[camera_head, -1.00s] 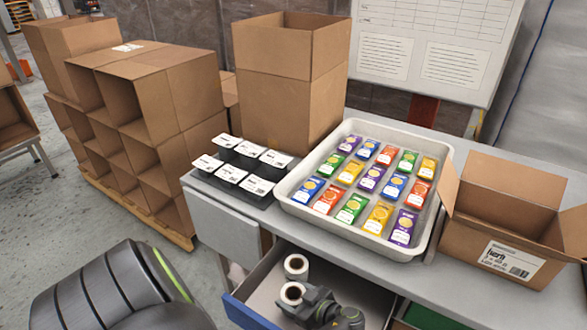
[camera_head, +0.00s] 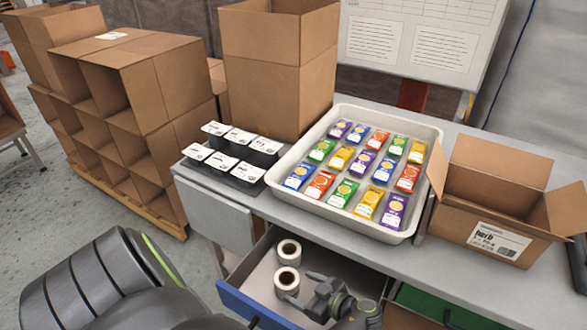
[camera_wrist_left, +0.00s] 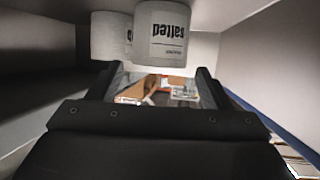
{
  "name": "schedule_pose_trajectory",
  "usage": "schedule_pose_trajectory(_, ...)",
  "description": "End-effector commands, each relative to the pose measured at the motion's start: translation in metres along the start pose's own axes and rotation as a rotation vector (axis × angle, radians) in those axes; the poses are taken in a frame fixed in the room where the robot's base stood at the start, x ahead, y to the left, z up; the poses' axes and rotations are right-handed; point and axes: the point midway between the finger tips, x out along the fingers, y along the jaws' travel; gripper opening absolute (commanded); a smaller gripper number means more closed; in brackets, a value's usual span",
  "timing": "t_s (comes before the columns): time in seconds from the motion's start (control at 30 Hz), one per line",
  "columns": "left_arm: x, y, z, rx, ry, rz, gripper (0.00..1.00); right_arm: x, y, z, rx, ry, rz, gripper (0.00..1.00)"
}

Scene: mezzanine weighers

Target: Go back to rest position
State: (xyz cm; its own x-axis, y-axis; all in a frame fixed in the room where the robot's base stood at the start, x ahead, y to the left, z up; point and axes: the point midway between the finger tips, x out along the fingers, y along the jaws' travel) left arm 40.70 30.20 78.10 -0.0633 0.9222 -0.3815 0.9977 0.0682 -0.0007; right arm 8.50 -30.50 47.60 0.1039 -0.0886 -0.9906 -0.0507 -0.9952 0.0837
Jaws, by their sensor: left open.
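The far roll (camera_head: 289,252) and the near roll (camera_head: 287,281) stand in the drawer. In the left wrist view, the open fingers (camera_wrist_left: 155,82) show with a gap between them. There the nearer roll (camera_wrist_left: 162,35), with dark printing, is beyond the fingers, and the other roll (camera_wrist_left: 108,38) is partly behind it. My right gripper is not in view.
On the table (camera_head: 280,222) stand a white tray (camera_head: 338,217) of colourful packets, several black tubs with white lids (camera_head: 222,163), a tall carton (camera_head: 280,75) and an open labelled box (camera_head: 495,240). Stacked cartons (camera_head: 140,110) stand left.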

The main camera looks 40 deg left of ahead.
Motion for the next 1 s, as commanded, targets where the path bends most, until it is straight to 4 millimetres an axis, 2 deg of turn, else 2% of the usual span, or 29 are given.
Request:
schedule_pose_trajectory(0.17,-0.01,0.0,0.0,0.0,0.0,0.0,0.73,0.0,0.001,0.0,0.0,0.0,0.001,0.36)
schedule_pose_trajectory(0.7,-0.01,0.0,-0.002,-0.001,0.0,0.0,0.73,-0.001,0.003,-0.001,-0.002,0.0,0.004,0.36)
schedule_pose_trajectory(0.83,-0.016,0.0,-0.016,-0.001,0.0,0.0,0.73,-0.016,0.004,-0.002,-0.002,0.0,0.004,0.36)
schedule_pose_trajectory(1.0,-0.028,0.0,-0.045,-0.001,0.0,0.0,0.73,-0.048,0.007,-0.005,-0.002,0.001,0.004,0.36)
